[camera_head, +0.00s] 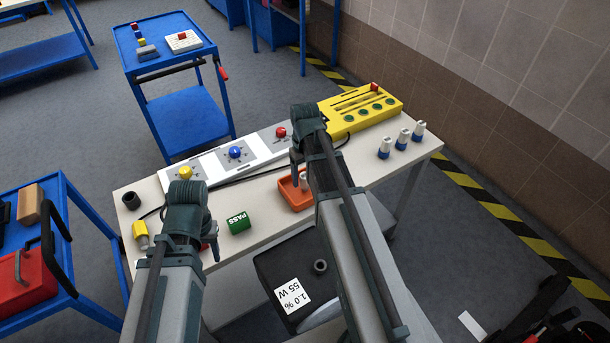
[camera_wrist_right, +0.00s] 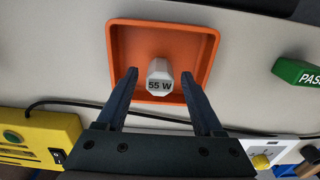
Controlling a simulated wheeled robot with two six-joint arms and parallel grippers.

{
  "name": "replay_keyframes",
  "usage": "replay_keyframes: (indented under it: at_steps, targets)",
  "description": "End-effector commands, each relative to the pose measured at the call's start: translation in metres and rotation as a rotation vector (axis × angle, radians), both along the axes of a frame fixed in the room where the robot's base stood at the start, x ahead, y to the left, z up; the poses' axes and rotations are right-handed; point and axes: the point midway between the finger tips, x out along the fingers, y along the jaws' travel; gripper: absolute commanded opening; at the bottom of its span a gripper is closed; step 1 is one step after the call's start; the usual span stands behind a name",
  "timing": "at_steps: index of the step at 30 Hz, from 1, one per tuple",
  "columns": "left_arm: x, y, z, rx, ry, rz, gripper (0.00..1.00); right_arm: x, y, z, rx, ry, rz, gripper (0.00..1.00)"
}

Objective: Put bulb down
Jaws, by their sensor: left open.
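A white bulb marked "55 W" (camera_wrist_right: 159,84) is inside an orange square tray (camera_wrist_right: 117,43). In the head view the tray (camera_head: 291,203) sits on the pale table, and part of the bulb (camera_head: 304,181) shows beside my right arm. My right gripper (camera_wrist_right: 159,74) is open over the tray, one finger on each side of the bulb, with a gap to each finger. Whether the bulb rests on the tray floor is hard to tell. My left gripper (camera_head: 211,252) is open near the table's front left; its fingertips are mostly hidden by its arm.
A green PASS block (camera_head: 238,222) stands between my arms. A yellow panel (camera_head: 362,110) and white knob modules (camera_head: 232,158) line the back.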

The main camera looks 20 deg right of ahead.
Motion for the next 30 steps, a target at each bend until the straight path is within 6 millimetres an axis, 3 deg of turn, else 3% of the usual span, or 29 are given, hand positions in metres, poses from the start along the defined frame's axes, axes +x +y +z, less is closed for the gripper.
replay_keyframes:
  at_steps: [14,20,30]
  targets:
    - [0.0,0.0,0.009,0.0,0.0,0.0,0.5,0.0,0.0,0.009,0.0,0.0,0.0,0.69]
    - [0.0,0.0,0.03,0.0,0.0,0.0,0.5,0.0,0.0,0.03,0.0,0.0,0.0,0.69]
    - [0.0,0.0,0.083,0.0,0.0,0.001,0.5,0.0,0.0,0.083,0.0,0.0,0.0,0.69]
